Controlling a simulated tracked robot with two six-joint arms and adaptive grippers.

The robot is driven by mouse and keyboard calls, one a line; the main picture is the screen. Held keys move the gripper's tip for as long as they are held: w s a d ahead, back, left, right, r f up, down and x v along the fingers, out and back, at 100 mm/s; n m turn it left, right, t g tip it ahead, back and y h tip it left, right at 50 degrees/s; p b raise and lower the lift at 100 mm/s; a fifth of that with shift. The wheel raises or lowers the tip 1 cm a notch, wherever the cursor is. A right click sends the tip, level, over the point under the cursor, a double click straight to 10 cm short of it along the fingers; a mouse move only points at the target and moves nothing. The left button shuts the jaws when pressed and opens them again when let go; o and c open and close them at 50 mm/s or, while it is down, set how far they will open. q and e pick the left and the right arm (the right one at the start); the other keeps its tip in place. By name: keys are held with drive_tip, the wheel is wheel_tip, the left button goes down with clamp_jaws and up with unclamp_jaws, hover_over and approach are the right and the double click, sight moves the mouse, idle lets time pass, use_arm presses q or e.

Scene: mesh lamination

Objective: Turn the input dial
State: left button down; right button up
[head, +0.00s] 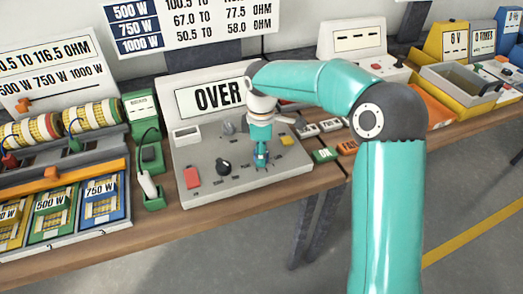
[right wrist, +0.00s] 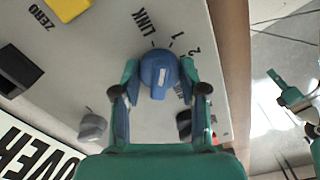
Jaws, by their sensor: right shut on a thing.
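The input dial is a round blue knob (right wrist: 159,75) with a white mark on top, on the meter's grey panel. Printed labels LINK, 1 and 2 stand around it in the right wrist view. My right gripper (right wrist: 159,88) is shut on it, one finger on each side. In the head view my right gripper (head: 261,158) reaches down onto the front part of the meter (head: 207,152). The fingers and wrist partly hide the dial there. The meter's display (head: 208,97) reads OVER, its right end covered by my arm.
A black knob (head: 223,166), a red button (head: 192,177) and a yellow button (head: 287,140) sit on the panel. A green probe stand (head: 152,160) is on the left. The wooden table edge is close in front.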

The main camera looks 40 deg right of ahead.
drive_tip(key=m, duration=0.5)
drive_tip(key=shift+w+m, duration=0.1)
drive_tip(key=shift+m, duration=0.2)
drive_tip(key=m, duration=0.5)
drive_tip(key=shift+m+p, duration=0.3)
drive_tip(key=shift+r, duration=0.1)
drive_tip(key=o, duration=1.1)
drive_tip(key=shift+o, duration=0.2)
wheel_tip(320, 180, up, 12)
